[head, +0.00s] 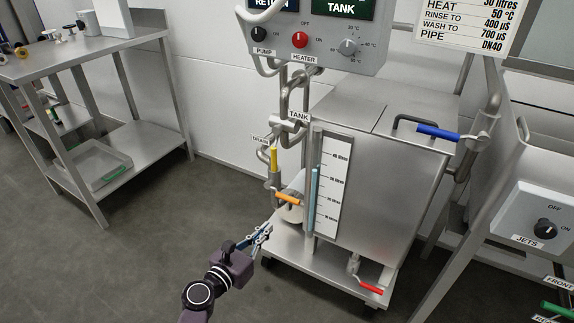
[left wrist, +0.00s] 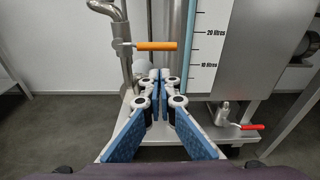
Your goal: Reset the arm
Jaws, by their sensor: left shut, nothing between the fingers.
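My left gripper (head: 262,236) is in the lower middle of the head view, in front of the lower left of the steel tank (head: 372,195). In the left wrist view, its blue fingers (left wrist: 160,82) are shut with nothing between them. The orange-handled valve (head: 287,199) is above and just right of the gripper; it also shows in the left wrist view (left wrist: 156,46), beyond and above the fingertips. I cannot tell if the fingers touch the tank's base frame (head: 320,262). My right gripper is not in view.
A red-handled valve (head: 371,289) sits low at the tank's front. A yellow-handled valve (head: 273,160) is on the left pipe and a blue handle (head: 438,132) at upper right. A control box (head: 312,40) hangs above. A steel table (head: 86,52) stands left, with open floor (head: 150,240) between.

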